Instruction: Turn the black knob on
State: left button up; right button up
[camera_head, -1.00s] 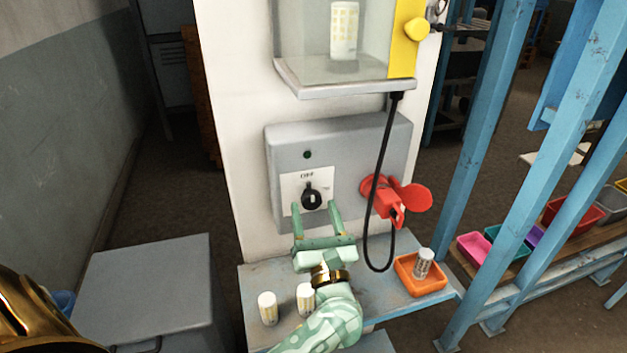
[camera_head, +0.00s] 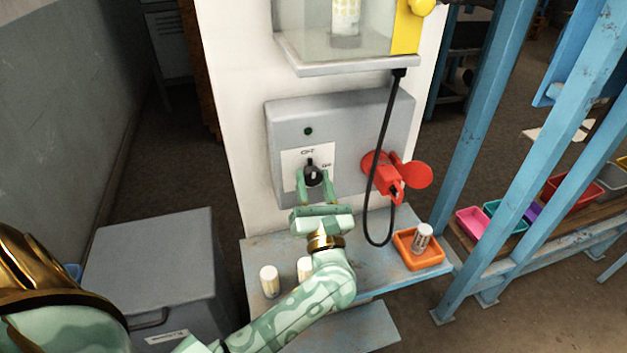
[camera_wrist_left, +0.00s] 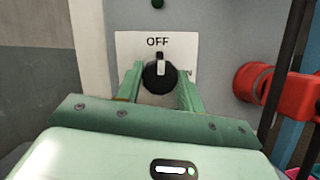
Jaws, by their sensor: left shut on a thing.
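The black knob (camera_head: 313,176) sits on a white label plate (camera_head: 296,158) on the front of a grey box (camera_head: 375,118). In the left wrist view the knob (camera_wrist_left: 159,76) has its white pointer mark upright, toward the word OFF. The end of another word shows at its right, partly hidden by a finger. My left gripper (camera_head: 315,188) is shut on the knob, one green finger on each side. It also shows in the left wrist view (camera_wrist_left: 160,85). My right gripper is not in view.
A red plug and socket (camera_head: 392,178) sit right of the knob, with a black cable hanging beside them. The dark green lamp (camera_head: 308,131) is above the label. A shelf below holds an orange tray (camera_head: 404,255) and pale cylinders (camera_head: 268,281).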

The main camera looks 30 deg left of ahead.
pick_arm(q)
jog(key=m+h+p, duration=0.1)
jog(key=m+p, duration=0.2)
jog(key=m+t+h+p, duration=0.1)
jog(key=m+h+p, duration=0.1)
jog(key=m+p, duration=0.1)
jog(key=r+m+h+p, duration=0.1)
jog(key=m+p, duration=0.3)
jog(key=shift+s+a+h, duration=0.15)
jog(key=shift+h, duration=0.15)
jog(key=m+h+p, duration=0.1)
jog(key=m+p, duration=0.3)
jog(key=p, duration=0.1)
jog(key=m+g+h+p, duration=0.1)
jog(key=m+p, duration=0.3)
jog(key=p, duration=0.2)
jog(key=shift+m+h, duration=0.3)
jog(key=shift+h, duration=0.1)
jog(key=shift+f+m+g+p, duration=0.15)
jog(key=shift+m+g+p, duration=0.25)
jog(key=shift+m+p, duration=0.8)
jog(key=shift+p, duration=0.3)
jog(key=o, duration=1)
jog(key=shift+f, duration=0.1)
